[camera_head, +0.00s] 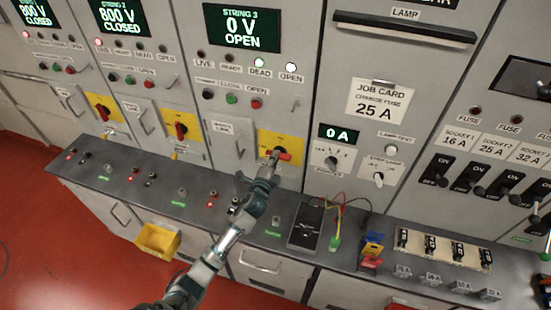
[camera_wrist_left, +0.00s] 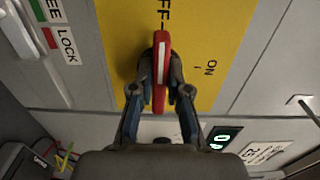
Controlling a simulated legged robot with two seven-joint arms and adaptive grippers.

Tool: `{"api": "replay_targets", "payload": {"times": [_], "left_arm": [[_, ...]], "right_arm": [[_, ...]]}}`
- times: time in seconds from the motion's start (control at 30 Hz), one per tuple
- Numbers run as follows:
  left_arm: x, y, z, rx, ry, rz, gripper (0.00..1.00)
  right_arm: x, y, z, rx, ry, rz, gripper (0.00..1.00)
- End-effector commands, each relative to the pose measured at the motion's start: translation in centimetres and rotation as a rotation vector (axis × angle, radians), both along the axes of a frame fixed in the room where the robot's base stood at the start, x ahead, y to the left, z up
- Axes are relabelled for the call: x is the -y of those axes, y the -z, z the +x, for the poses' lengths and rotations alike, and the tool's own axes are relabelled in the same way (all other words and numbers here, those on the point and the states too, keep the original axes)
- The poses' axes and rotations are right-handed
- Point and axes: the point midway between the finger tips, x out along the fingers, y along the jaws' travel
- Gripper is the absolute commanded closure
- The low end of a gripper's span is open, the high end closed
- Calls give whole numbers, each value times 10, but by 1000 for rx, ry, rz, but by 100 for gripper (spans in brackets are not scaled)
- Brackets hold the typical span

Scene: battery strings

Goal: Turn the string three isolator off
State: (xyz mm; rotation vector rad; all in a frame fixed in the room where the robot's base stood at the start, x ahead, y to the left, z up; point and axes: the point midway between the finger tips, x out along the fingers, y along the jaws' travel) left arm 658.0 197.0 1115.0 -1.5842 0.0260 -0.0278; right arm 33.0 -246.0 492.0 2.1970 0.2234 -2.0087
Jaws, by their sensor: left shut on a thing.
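The string three isolator has a yellow plate (camera_head: 267,140) and a red handle (camera_head: 286,156), which lies roughly level in the head view. My left gripper (camera_head: 271,160) is shut on this handle. In the left wrist view, the fingers (camera_wrist_left: 161,78) sit on both sides of the red handle (camera_wrist_left: 162,50), which lines up with the OFF mark; the ON mark (camera_wrist_left: 211,68) is off to one side. The string three display (camera_head: 241,27) reads 0 V OPEN. The green DEAD lamp (camera_head: 259,63) and white OPEN lamp (camera_head: 291,67) are lit. My right gripper is not in view.
Strings to the left show 800 V CLOSED on a display (camera_head: 120,17), with a neighbouring red handle (camera_head: 181,130) upright. Below, a grey ledge (camera_head: 130,170) carries a black meter (camera_head: 306,227) with leads and a fuse rack (camera_head: 443,246). A yellow bin (camera_head: 158,240) hangs in front.

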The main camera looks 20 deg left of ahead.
Motion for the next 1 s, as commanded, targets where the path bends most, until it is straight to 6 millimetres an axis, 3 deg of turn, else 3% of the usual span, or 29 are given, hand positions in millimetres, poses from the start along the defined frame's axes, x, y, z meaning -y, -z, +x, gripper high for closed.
{"api": "replay_targets", "payload": {"times": [0.07,0.1,0.17,0.57,1.0], "left_arm": [[-2,2,0,-5,-4,-2,100],[-2,2,0,-5,-4,-2,75],[-2,2,0,-5,-4,-1,60],[0,2,-9,-2,0,1,59],[-4,4,-97,-6,-1,0,59]], "right_arm": [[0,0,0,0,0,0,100],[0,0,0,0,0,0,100],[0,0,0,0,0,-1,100],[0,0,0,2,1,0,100],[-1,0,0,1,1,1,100]]}}
